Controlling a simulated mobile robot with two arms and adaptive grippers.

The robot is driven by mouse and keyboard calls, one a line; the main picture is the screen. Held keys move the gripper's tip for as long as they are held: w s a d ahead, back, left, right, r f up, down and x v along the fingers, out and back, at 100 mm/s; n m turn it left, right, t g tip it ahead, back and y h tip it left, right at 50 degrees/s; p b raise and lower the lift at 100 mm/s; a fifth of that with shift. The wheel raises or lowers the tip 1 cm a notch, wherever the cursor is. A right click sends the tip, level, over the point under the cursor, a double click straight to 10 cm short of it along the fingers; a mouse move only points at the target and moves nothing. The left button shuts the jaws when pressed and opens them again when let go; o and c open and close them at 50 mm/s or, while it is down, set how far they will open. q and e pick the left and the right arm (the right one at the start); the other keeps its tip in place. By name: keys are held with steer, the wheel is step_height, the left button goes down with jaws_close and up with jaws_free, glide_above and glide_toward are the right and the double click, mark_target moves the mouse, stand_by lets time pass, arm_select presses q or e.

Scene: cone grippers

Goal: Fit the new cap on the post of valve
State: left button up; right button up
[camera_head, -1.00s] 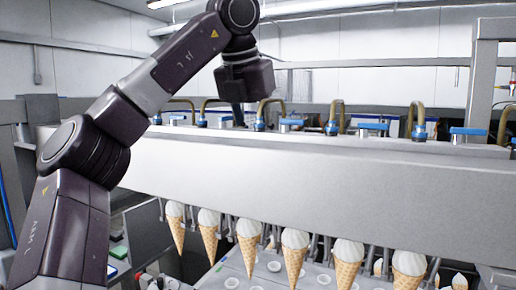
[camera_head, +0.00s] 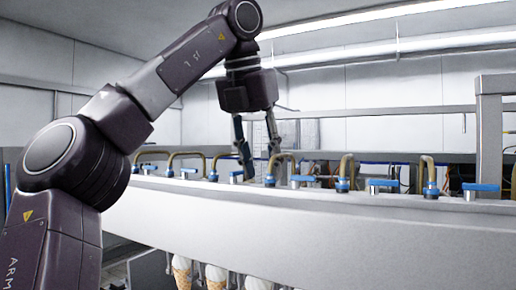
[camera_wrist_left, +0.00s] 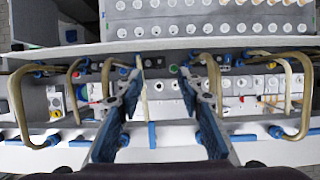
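My left gripper (camera_head: 257,172) hangs over the top rail of the machine, its two fingers apart with nothing seen between them. In the left wrist view its fingers (camera_wrist_left: 170,72) reach out on either side of a blue valve handle (camera_wrist_left: 151,135) and a tan bent pipe (camera_wrist_left: 143,92). The row of valves shows blue handles, such as one to the right of the gripper (camera_head: 302,178), and blue collars under bent pipes (camera_head: 343,184). I cannot tell which post is the task's, and no cap is clearly identifiable. My right gripper is not in view.
A long pale machine housing (camera_head: 330,225) crosses the view. Ice cream cones (camera_head: 216,275) hang below it. More bent pipes (camera_wrist_left: 20,105) stand close on both sides of the gripper. A panel of round holes (camera_wrist_left: 215,15) lies beyond. A grey upright (camera_head: 491,130) stands at right.

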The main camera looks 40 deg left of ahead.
arm_select(q)
steer(key=shift+v, duration=1.9)
